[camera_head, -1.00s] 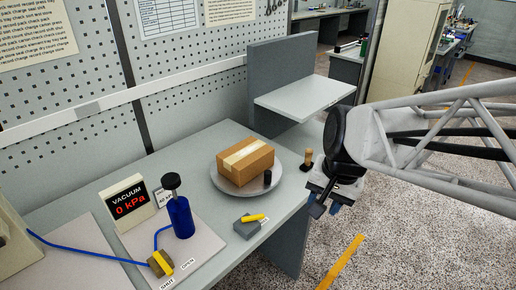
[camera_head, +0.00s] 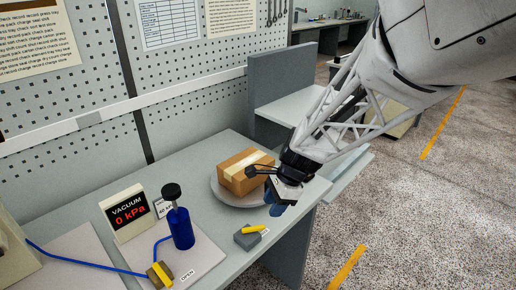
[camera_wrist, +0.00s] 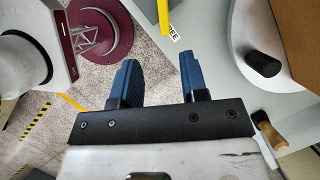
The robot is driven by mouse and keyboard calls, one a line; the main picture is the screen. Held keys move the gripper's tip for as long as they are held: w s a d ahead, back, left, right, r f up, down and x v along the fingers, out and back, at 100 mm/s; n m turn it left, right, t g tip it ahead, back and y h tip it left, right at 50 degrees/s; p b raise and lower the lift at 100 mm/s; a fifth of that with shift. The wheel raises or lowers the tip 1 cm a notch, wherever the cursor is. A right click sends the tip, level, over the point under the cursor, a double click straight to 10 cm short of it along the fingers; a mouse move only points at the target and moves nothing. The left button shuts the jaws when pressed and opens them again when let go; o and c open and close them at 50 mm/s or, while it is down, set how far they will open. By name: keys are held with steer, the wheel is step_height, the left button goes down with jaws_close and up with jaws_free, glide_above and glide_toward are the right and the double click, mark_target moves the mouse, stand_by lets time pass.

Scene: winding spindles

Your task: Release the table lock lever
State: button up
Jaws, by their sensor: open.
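The lever is a yellow bar (camera_head: 253,230) on a small grey block (camera_head: 246,240) near the table's front edge, with a white label beside it. In the wrist view the yellow lever (camera_wrist: 163,14) shows at the top edge, only partly in frame, beside a label of which "EE" can be read. My gripper (camera_head: 279,209) is over the table edge, right of and above the lever block, apart from it. In the wrist view its two blue fingers (camera_wrist: 157,75) are spread with nothing between them.
A round grey turntable (camera_head: 229,198) bears a cardboard box (camera_head: 246,171); its black knob (camera_wrist: 263,63) is close to my gripper. A wooden-handled tool (camera_wrist: 271,136) stands nearby. Left are a blue bottle (camera_head: 181,228), a yellow-handled valve (camera_head: 160,274) and a vacuum display (camera_head: 128,212) reading 0 kPa.

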mark_target(259, 226)
steer(key=shift+w+a+f, duration=0.3)
steer(key=shift+w+f, duration=0.05)
steer(key=shift+f, duration=0.05)
steer(key=shift+x, duration=3.9)
steer(key=shift+c, duration=0.4)
jaws_close()
